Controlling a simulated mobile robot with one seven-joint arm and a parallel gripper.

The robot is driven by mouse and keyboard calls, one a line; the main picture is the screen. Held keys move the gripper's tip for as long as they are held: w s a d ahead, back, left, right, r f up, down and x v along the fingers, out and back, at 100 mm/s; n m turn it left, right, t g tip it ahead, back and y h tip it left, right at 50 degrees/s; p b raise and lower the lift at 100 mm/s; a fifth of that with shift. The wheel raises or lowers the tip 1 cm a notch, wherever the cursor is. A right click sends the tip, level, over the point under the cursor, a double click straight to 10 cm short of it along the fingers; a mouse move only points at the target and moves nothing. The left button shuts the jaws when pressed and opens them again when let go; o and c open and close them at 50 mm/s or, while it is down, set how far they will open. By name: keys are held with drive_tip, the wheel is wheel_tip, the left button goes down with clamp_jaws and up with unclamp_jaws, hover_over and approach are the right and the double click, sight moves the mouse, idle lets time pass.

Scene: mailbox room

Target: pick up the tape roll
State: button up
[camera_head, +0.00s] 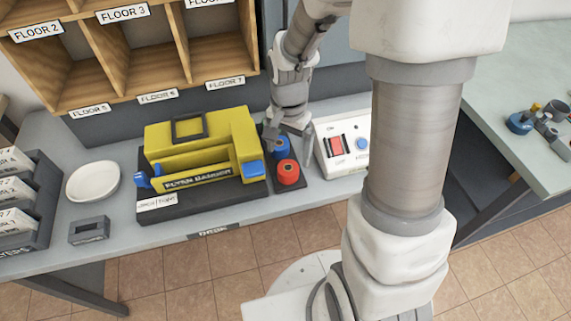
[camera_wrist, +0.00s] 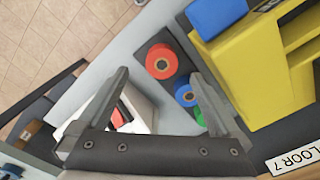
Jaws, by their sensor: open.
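In the wrist view the blue roll (camera_wrist: 185,95) and a green roll (camera_wrist: 200,115) are partly hidden by a finger. I cannot tell which roll is the task's tape roll. My gripper (camera_head: 289,138) is open and empty, above the back of the tray.
The yellow machine (camera_head: 202,150) with blue parts is close on the left. A white box (camera_head: 341,143) with red and blue buttons is close on the right. Wooden shelves (camera_head: 130,50) rise behind. A white plate (camera_head: 93,181) and a grey block (camera_head: 89,229) lie further left.

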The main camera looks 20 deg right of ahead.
sight(288, 168)
wheel_tip(288, 168, down, 4)
drive_tip(key=shift+r+b, duration=0.15)
drive_tip(key=shift+b, duration=0.15)
drive_tip(key=f, duration=0.1)
drive_tip(key=f+b, duration=0.1)
drive_tip(key=f, duration=0.3)
drive_tip(key=shift+w+d, duration=0.1)
drive_tip(key=shift+w, duration=0.3)
drive_tip(key=shift+c, duration=0.2)
drive_tip(key=shift+r, duration=0.1)
drive_tip(key=c, duration=1.4)
drive_tip(key=shift+o, duration=0.2)
